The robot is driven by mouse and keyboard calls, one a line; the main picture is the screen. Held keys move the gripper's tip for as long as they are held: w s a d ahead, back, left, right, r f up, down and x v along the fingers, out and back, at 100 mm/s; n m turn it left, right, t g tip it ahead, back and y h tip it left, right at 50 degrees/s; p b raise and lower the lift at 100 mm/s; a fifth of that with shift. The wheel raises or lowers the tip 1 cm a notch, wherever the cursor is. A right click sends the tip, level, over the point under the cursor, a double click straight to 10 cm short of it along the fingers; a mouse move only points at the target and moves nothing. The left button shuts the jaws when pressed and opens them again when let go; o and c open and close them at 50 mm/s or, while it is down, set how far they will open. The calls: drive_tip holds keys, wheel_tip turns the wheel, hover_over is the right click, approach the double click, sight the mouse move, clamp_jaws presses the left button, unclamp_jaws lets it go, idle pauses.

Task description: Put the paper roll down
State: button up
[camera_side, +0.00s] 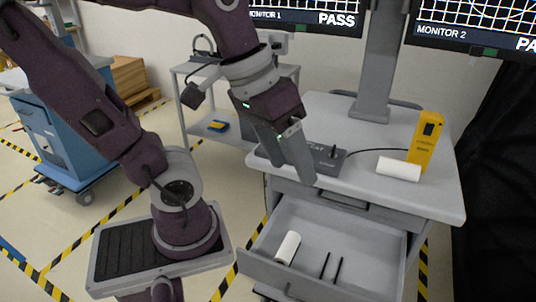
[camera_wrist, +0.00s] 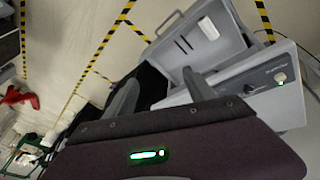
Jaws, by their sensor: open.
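A white paper roll (camera_side: 288,248) lies in the open drawer (camera_side: 345,262) of the grey cart, towards its left side. A white roll also shows in the drawer in the wrist view (camera_wrist: 208,29). A second white roll (camera_side: 398,169) lies on its side on the cart top (camera_side: 425,196). My gripper (camera_side: 292,172) is open, with nothing seen between its fingers. It is above the cart's front left edge, higher than the drawer and apart from both rolls. In the wrist view its two fingers (camera_wrist: 162,78) stand spread apart.
A grey control box (camera_side: 325,158) with a knob and cable sits on the cart top, close behind my fingers. A yellow device (camera_side: 425,140) stands upright beside the second roll. A monitor post (camera_side: 378,70) rises at the back.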

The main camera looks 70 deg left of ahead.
drive_tip(key=shift+o, duration=0.7)
drive_tip(key=s+a+m, duration=0.1)
drive_tip(key=s+a+m+t+y, duration=0.1)
drive_tip(key=s+m, duration=0.1)
drive_tip(key=shift+t, duration=0.3)
drive_tip(key=shift+w, duration=0.15)
drive_tip(key=w+r+m+g, duration=0.1)
drive_tip(key=w+r+m, duration=0.2)
drive_tip(key=w, duration=1)
drive_tip(key=m+g+h, duration=0.1)
drive_tip(key=m+h, duration=0.2)
drive_tip(key=m, duration=0.3)
hover_over(397, 161)
drive_tip(key=s+a, duration=0.1)
drive_tip(key=s, duration=0.1)
wheel_tip(397, 161, down, 14)
drive_tip(key=shift+a+r, duration=0.15)
drive_tip(key=shift+r, duration=0.05)
drive_tip(key=x, duration=0.7)
drive_tip(key=shift+a+f, duration=0.25)
drive_tip(key=shift+f, duration=0.1)
clamp_jaws()
